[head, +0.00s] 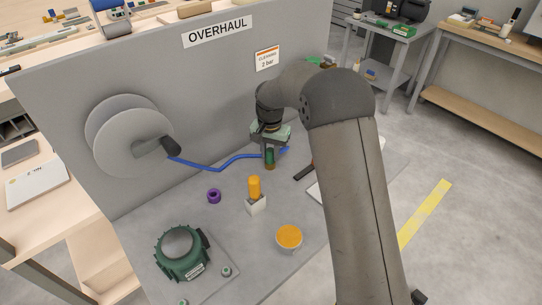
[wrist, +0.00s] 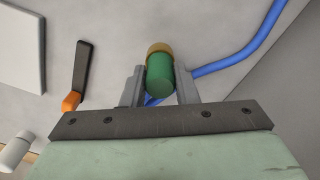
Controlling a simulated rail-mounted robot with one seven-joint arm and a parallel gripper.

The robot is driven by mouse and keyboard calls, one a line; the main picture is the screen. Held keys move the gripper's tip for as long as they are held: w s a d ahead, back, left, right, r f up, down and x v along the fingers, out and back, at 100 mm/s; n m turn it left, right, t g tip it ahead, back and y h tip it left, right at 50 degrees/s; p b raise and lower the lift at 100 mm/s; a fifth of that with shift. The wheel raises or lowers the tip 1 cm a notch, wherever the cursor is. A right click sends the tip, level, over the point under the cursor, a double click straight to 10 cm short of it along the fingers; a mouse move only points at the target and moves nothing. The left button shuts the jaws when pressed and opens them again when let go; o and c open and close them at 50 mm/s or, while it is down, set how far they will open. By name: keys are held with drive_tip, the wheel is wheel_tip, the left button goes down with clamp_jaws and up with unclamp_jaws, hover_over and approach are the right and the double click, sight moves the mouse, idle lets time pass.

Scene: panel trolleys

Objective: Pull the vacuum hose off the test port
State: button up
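A blue hose (head: 204,167) runs from the grey reel on the panel, over the grey bench, to my gripper (head: 270,152). In the wrist view the hose (wrist: 237,58) passes behind the right finger, with more blue at the base of a green cylindrical fitting. My gripper (wrist: 160,88) has its fingers closed against both sides of this green fitting (wrist: 160,75), which has a brass-coloured end. The fitting (head: 270,160) points down in the head view. No test port can be clearly made out, and whether this is the vacuum hose is unclear.
A grey reel (head: 122,138) hangs on the OVERHAUL panel (head: 210,70). On the bench stand a purple ring (head: 214,196), an orange peg (head: 254,187) on a white block, an orange-topped round part (head: 288,237) and a green round housing (head: 181,253). An orange-and-black tool (wrist: 80,75) lies left of my gripper.

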sight(270, 150)
clamp_jaws()
drive_tip(key=shift+r, duration=0.1)
drive_tip(key=shift+r, duration=0.1)
drive_tip(key=shift+r+p, duration=0.95)
drive_tip(key=shift+r, duration=0.45)
drive_tip(key=shift+r, duration=0.1)
drive_tip(key=shift+r+p, duration=1.55)
drive_tip(key=shift+r, duration=0.85)
